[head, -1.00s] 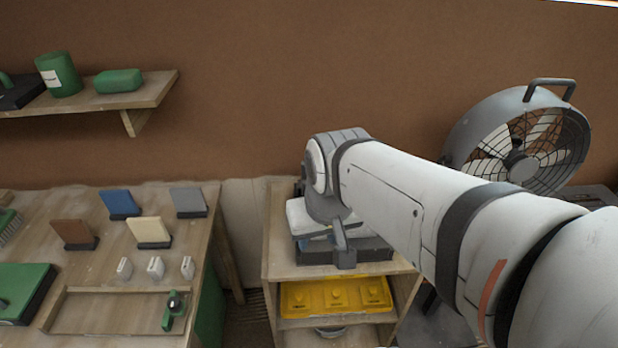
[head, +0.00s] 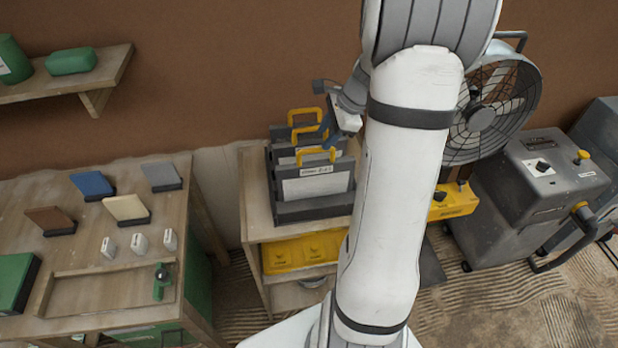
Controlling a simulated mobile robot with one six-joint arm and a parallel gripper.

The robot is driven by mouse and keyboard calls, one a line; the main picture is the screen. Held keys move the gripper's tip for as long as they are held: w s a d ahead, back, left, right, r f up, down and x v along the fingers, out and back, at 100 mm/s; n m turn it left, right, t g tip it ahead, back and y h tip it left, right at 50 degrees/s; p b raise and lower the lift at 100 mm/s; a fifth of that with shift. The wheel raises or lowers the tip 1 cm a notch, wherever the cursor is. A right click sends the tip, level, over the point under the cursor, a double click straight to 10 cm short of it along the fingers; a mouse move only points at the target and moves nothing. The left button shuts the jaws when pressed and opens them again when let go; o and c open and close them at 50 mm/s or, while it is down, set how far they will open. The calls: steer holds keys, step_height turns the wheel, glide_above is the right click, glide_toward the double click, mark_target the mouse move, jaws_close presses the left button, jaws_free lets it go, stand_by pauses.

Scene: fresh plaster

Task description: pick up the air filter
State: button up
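Several grey framed panels with yellow handles stand upright in a dark rack (head: 312,212) on the wooden shelf unit. They look like air filters; which one the task means I cannot tell. The front air filter (head: 318,184) shows a pale labelled face and a yellow handle. Two more yellow handles show behind it. My gripper (head: 332,130) is at the right side of the handles, above the rack. Its fingertips are small and partly hidden by my arm, so I cannot tell whether it is open or touches a handle.
Below the rack is a yellow case (head: 300,252) on a lower shelf. A fan (head: 490,115) and a grey machine (head: 545,175) stand to the right. At left is a workbench (head: 60,190) with colored sample blocks. A wall shelf (head: 90,78) is above it.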

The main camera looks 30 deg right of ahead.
mark_target(317, 149)
steer(key=p+x, duration=0.1)
steer(key=x, duration=0.5)
steer(key=shift+s+a, duration=0.15)
steer(key=shift+a, duration=0.05)
steer(key=shift+c, duration=0.4)
jaws_close()
